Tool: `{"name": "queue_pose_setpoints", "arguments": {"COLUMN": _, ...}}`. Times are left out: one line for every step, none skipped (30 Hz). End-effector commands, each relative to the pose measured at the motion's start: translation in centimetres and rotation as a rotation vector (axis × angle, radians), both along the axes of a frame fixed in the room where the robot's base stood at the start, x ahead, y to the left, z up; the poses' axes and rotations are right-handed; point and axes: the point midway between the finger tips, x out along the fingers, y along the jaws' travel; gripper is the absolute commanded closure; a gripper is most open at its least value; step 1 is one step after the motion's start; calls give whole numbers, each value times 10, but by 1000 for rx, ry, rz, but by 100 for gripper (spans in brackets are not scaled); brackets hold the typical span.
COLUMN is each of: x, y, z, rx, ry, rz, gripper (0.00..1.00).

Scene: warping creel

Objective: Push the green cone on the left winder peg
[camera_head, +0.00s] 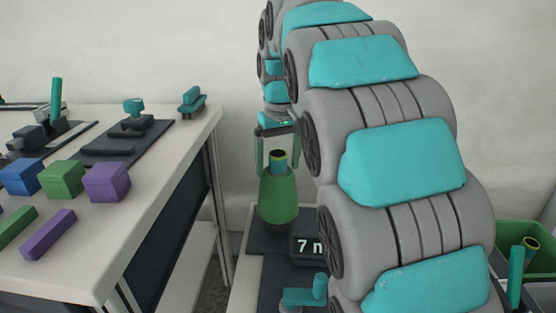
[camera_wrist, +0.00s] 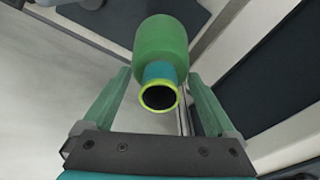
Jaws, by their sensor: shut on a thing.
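The green cone (camera_head: 278,196) is upright, with a teal neck and a yellow-green rim around a dark opening. In the wrist view the cone (camera_wrist: 160,42) shows its open end towards the camera. My gripper (camera_head: 278,170) points down from above, its two green fingers on either side of the cone's upper part. In the wrist view my gripper (camera_wrist: 160,74) is shut on the cone. The cone is over a dark plate (camera_head: 262,243) on the low stand. The winder peg is not visible, and whether the cone touches the plate cannot be told.
A small display (camera_head: 309,247) reading 7 and part of a letter is beside the cone. A teal handle (camera_head: 305,294) is in front. The table (camera_head: 150,215) at left bears coloured blocks. A green bin (camera_head: 520,240) is at right. My arm blocks much of the right.

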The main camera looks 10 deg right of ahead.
Motion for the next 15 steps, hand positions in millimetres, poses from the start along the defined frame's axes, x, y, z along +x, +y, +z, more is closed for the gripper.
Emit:
{"name": "queue_pose_setpoints", "arguments": {"x": 0, "y": 0, "z": -4, "rx": 0, "ry": 0, "rz": 0, "gripper": 100}}
{"name": "queue_pose_setpoints", "arguments": {"x": 0, "y": 0, "z": -6, "rx": 0, "ry": 0, "rz": 0, "gripper": 100}}
{"name": "queue_pose_setpoints", "arguments": {"x": 0, "y": 0, "z": -8, "rx": 0, "ry": 0, "rz": 0, "gripper": 100}}
{"name": "queue_pose_setpoints", "arguments": {"x": 0, "y": 0, "z": -10, "rx": 0, "ry": 0, "rz": 0, "gripper": 100}}
{"name": "queue_pose_setpoints", "arguments": {"x": 0, "y": 0, "z": -11, "rx": 0, "ry": 0, "rz": 0, "gripper": 100}}
{"name": "queue_pose_setpoints", "arguments": {"x": 0, "y": 0, "z": -12, "rx": 0, "ry": 0, "rz": 0, "gripper": 100}}
{"name": "queue_pose_setpoints", "arguments": {"x": 0, "y": 0, "z": -12, "rx": 0, "ry": 0, "rz": 0, "gripper": 100}}
{"name": "queue_pose_setpoints", "arguments": {"x": 0, "y": 0, "z": -12, "rx": 0, "ry": 0, "rz": 0, "gripper": 100}}
{"name": "queue_pose_setpoints", "arguments": {"x": 0, "y": 0, "z": -12, "rx": 0, "ry": 0, "rz": 0, "gripper": 100}}
{"name": "queue_pose_setpoints", "arguments": {"x": 0, "y": 0, "z": -12, "rx": 0, "ry": -1, "rz": 0, "gripper": 100}}
{"name": "queue_pose_setpoints", "arguments": {"x": 0, "y": 0, "z": -12, "rx": 0, "ry": -1, "rz": 0, "gripper": 100}}
{"name": "queue_pose_setpoints", "arguments": {"x": 0, "y": 0, "z": -12, "rx": 0, "ry": 0, "rz": 0, "gripper": 100}}
{"name": "queue_pose_setpoints", "arguments": {"x": 0, "y": 0, "z": -12, "rx": 0, "ry": 0, "rz": 0, "gripper": 100}}
{"name": "queue_pose_setpoints", "arguments": {"x": 0, "y": 0, "z": -12, "rx": 0, "ry": -1, "rz": 0, "gripper": 100}}
{"name": "queue_pose_setpoints", "arguments": {"x": 0, "y": 0, "z": -12, "rx": 0, "ry": 0, "rz": 0, "gripper": 100}}
